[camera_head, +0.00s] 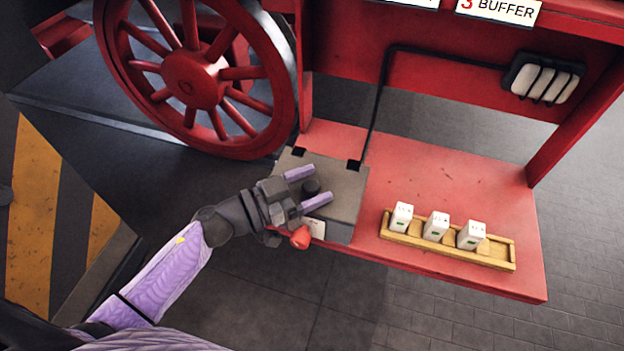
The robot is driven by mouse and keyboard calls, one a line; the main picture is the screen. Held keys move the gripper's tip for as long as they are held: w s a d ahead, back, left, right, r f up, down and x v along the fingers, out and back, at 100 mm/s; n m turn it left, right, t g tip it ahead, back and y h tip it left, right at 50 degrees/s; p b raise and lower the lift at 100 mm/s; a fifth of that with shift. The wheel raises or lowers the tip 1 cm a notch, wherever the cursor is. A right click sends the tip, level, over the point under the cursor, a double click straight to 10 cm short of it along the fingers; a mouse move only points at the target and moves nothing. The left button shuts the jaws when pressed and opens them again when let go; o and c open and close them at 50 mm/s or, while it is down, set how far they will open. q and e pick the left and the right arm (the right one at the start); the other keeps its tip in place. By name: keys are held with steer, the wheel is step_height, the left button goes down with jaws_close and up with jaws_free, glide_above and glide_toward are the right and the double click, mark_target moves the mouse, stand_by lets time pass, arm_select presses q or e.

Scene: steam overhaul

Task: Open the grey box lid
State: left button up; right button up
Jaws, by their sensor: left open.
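The grey box (336,233) sits on the left part of a red shelf, with its lid (345,185) lying flat and shut on top. A dark round knob (311,187) stands on the lid. My left gripper (314,184) is open over the lid, with one purple finger on each side of the knob; I cannot tell whether they touch it. A red rounded part (300,237) and a small pale label (317,228) show at the box's front. My right gripper is not in view.
A wooden tray (497,262) with three white blocks (436,226) stands on the red shelf (440,170) to the right. A big red spoked wheel (196,82) is behind my left gripper. A black cable (381,90) runs up from the box to a wall unit (543,78).

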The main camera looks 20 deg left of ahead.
arm_select(q)
steer(key=shift+w, duration=0.1)
jaws_close()
stand_by(0.3)
stand_by(1.1)
